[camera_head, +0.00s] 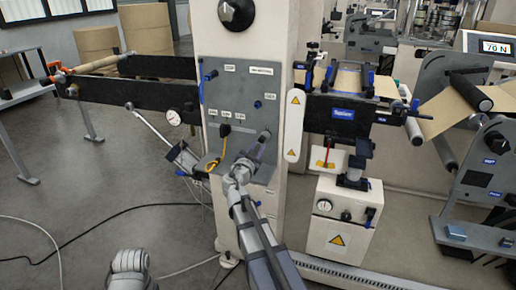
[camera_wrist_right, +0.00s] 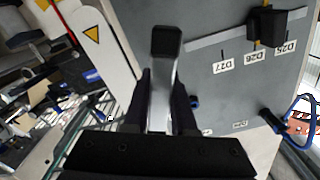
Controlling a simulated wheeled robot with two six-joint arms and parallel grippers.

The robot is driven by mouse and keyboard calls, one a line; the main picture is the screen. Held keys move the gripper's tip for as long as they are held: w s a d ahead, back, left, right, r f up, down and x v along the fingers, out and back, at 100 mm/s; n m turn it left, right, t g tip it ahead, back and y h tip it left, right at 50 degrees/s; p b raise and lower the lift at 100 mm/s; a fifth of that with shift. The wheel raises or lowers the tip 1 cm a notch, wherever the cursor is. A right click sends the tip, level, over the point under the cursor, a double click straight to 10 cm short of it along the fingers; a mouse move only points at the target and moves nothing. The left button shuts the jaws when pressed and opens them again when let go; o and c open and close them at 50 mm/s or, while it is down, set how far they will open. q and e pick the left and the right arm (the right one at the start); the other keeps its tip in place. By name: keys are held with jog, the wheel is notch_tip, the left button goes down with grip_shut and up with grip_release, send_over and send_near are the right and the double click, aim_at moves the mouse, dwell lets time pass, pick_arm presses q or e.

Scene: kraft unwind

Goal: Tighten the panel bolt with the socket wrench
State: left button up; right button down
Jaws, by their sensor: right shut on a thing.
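The grey panel (camera_head: 238,88) is on the front of the cream machine column. My right gripper (camera_head: 254,158) is in front of the panel's lower right part. It is shut on the socket wrench (camera_head: 265,140), which points up toward the panel. In the right wrist view the wrench (camera_wrist_right: 163,85) is a silver bar with a black square end, between the dark fingers of my right gripper (camera_wrist_right: 163,108). The panel (camera_wrist_right: 222,95) fills the right of that view. I cannot make out the bolt. Whether the wrench touches the panel is unclear.
A yellow cable (camera_head: 217,158) hangs on the panel left of my right gripper. A cream guard with warning triangles (camera_head: 294,125) stands just right of the panel. A dial gauge (camera_head: 173,117) is at the left. Dark cables (camera_head: 130,212) lie on the grey floor.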

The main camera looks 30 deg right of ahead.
jog(key=v, duration=0.5)
dwell(0.7)
